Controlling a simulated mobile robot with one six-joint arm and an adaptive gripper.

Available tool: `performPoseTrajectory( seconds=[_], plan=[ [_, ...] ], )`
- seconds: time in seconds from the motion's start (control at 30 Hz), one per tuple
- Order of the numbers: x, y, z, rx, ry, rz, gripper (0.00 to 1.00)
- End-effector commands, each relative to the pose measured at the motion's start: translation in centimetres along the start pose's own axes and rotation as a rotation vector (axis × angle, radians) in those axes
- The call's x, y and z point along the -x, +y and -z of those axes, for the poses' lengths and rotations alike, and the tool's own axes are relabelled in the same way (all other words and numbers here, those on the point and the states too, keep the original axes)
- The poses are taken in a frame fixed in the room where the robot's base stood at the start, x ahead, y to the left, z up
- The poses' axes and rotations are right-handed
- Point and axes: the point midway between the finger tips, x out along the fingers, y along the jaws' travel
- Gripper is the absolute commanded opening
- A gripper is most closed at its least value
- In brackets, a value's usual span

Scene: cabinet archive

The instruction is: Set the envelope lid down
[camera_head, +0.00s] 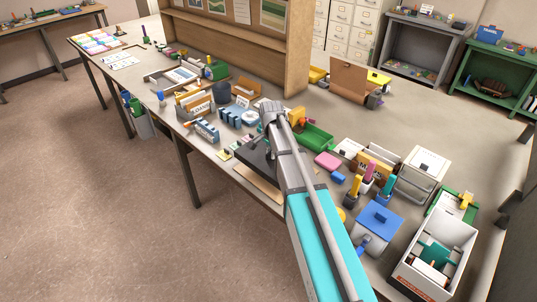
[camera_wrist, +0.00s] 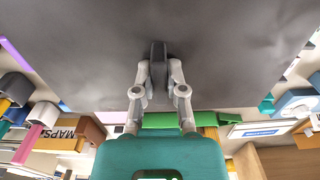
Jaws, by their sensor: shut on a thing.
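The envelope lid (camera_wrist: 90,45) is a wide dark grey panel that fills the upper part of the wrist view. My gripper (camera_wrist: 158,68) is shut on the dark upright knob (camera_wrist: 158,50) near its middle. In the head view a dark slab (camera_head: 257,156), which looks like this lid, shows beside and partly behind my arm, over the front part of the long table. I cannot tell whether its underside touches anything. The fingertips are mostly hidden by my arm in the head view.
A tan board (camera_head: 257,186) lies at the front edge by the slab. The table is crowded: a green tray (camera_head: 318,139), a pink block (camera_head: 328,161), a blue-lidded box (camera_head: 380,217) and a white bin (camera_head: 407,268) stand right. Bare tabletop shows at the back right (camera_head: 430,120).

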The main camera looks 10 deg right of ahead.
Motion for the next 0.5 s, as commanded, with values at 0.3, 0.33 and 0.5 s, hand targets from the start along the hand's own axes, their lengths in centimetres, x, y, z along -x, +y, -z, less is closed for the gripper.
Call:
performPoseTrajectory(
  seconds=[0.3, 0.33, 0.5],
  plan=[
    [-0.82, 0.01, 0.02, 0.0, 0.0, 0.0, 0.0],
    [-0.89, 0.01, 0.02, 0.0, 0.0, 0.0, 0.0],
    [-1.0, 0.01, 0.02, 0.0, 0.0, 0.0, 0.0]
  ],
)
